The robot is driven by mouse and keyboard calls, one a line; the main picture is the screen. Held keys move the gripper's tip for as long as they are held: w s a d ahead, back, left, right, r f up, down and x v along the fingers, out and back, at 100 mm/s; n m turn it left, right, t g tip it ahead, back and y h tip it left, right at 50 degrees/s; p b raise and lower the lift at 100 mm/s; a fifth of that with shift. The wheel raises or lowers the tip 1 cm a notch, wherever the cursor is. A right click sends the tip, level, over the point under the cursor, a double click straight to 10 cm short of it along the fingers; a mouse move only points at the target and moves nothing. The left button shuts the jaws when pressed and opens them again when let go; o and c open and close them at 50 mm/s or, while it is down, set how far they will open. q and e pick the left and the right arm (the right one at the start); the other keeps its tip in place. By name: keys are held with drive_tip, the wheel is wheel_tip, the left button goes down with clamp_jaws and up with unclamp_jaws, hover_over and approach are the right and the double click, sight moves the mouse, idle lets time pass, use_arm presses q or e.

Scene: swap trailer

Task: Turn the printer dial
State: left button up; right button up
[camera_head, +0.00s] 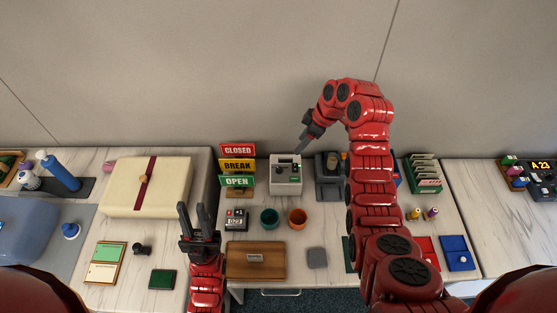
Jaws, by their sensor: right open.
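A small light-grey machine (286,180) with dark parts on its top stands at the back of the middle counter; it looks like the printer. Its dial is too small to make out clearly. My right gripper (303,144) is above and behind the machine's right side, open, with its fingers pointing down and left. It appears apart from the machine. My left gripper (195,208) is open and empty at the left of the middle counter, fingers pointing up in the picture, left of a small counter device (236,219).
A sign stack (238,166) stands left of the machine, and a dark device (328,180) stands right of it. Teal (269,218) and orange (297,217) cups are in front. A brown wooden case (256,260) lies nearer. A cream box (146,187) is at left.

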drive_tip(key=b, duration=0.4)
approach(280, 169)
drive_tip(key=v, duration=0.3)
drive_tip(key=p+x, duration=0.3)
drive_tip(key=x, duration=0.6)
drive_tip(key=shift+a+f+p, duration=0.2)
drive_tip(key=shift+f+p, duration=0.1)
drive_tip(key=shift+p, duration=0.1)
drive_tip(key=shift+x, duration=0.75)
drive_tip(key=shift+w, duration=0.1)
clamp_jaws()
